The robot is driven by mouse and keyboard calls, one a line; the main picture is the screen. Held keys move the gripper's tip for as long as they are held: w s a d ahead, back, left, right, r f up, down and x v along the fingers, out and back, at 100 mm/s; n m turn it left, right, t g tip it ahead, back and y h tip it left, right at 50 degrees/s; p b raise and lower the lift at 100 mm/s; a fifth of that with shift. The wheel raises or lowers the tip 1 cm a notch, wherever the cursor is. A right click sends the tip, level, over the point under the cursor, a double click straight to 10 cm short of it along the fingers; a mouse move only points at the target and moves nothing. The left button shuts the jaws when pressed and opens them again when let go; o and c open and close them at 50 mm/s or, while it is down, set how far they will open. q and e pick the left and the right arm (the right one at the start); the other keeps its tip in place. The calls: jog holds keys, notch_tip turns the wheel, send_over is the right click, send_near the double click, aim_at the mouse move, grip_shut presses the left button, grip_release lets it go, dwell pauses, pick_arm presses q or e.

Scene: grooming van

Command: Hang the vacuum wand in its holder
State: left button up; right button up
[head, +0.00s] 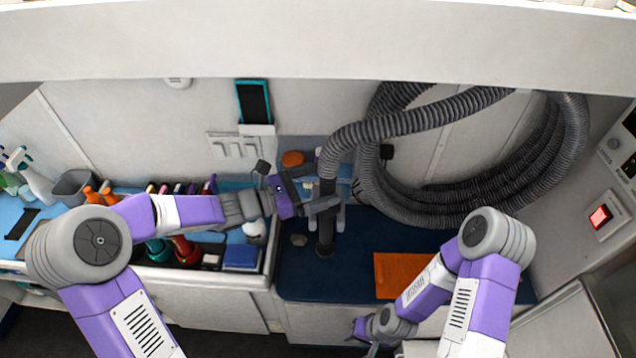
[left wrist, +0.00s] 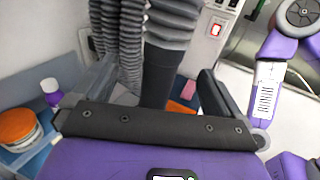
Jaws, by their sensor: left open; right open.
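The vacuum wand (head: 326,236) is a dark tube standing roughly upright at the back of the blue counter, its top joined to the ribbed grey hose (head: 420,120). Pale upright prongs (head: 341,218), which look like the holder, show close beside the wand; whether it sits in them I cannot tell. My left gripper (head: 318,192) is at the wand. In the left wrist view the wand (left wrist: 165,75) stands between its spread fingers, with gaps at both sides. My right gripper (head: 372,338) is low at the bottom edge, away from the wand, its fingers partly cut off.
The hose hangs in big coils on the back wall at right. An orange cloth (head: 398,274) lies on the blue counter (head: 300,277). At left are a crowded tray of tools (head: 185,270), spray bottles (head: 35,180) and a grey bin (head: 75,186). A red switch (head: 600,216) is on the right wall.

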pick_arm(q)
jog(key=shift+a, duration=0.1)
dwell(0.4)
jog(key=p+v, duration=0.3)
jog(key=v, duration=0.6)
jog(key=shift+s+a, duration=0.2)
jog(key=shift+a, duration=0.2)
dwell(0.8)
dwell(0.4)
jog(key=s+f+m+g+y+b, duration=0.2)
jog(key=s+f+m+y, duration=0.2)
jog(key=f, duration=1)
jog(key=s+d+f+m+g+y+b, duration=0.1)
jog(key=s+f+m+g+y+b, duration=0.1)
jog(key=s+f+m, duration=0.6)
jog(key=s+f+m+g+y+b, duration=0.3)
jog(key=s+f+m+y, duration=0.3)
jog(key=f, duration=1.4)
jog(key=shift+s+d+m, duration=0.4)
jog(key=shift+s+m, duration=0.05)
jog(key=shift+m, duration=0.75)
jog(key=shift+f, duration=0.1)
